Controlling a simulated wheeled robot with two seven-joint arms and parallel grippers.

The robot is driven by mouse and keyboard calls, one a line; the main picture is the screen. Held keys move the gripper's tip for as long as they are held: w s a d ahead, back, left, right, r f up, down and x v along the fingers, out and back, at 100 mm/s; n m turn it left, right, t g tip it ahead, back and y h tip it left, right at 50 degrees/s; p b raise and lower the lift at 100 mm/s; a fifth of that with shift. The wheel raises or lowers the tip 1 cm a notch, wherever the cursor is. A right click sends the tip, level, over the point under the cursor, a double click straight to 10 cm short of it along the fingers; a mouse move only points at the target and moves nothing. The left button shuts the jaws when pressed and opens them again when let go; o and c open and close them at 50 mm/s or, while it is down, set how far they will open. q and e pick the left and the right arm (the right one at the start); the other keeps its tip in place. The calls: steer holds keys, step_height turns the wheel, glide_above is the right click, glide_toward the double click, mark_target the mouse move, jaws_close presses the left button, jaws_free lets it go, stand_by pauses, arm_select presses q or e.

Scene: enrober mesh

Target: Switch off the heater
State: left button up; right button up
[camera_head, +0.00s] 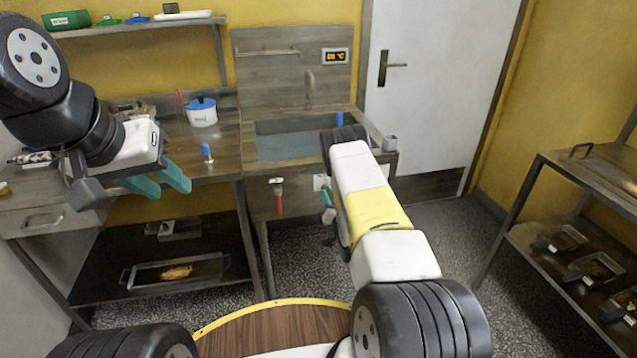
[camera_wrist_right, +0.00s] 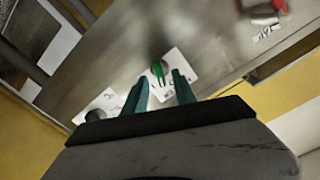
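The metal sink unit (camera_head: 262,185) stands against the back wall, with an orange-lit temperature display (camera_head: 336,57) on its backboard. A white plate (camera_head: 320,182) on its front is partly hidden by my right arm. In the right wrist view, a green lever (camera_wrist_right: 159,72) stands on a white plate (camera_wrist_right: 182,63). My right gripper (camera_wrist_right: 159,90) is open, its teal fingertips on either side of the lever's line; I cannot tell whether they touch it. In the head view my right gripper (camera_head: 328,205) is mostly hidden. My left gripper (camera_head: 160,181) is open and empty, in front of the left counter.
A second white plate with a dark round knob (camera_wrist_right: 95,115) lies beside the first. A red-handled tap (camera_head: 279,197) hangs left on the sink front. A blue-lidded pot (camera_head: 202,113) stands on the left counter. A rack (camera_head: 545,195) with trays stands right.

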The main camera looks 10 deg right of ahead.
steer(key=shift+w, duration=1.25)
jaws_close()
steer(key=n, duration=0.5)
steer(key=shift+a+r, duration=0.1)
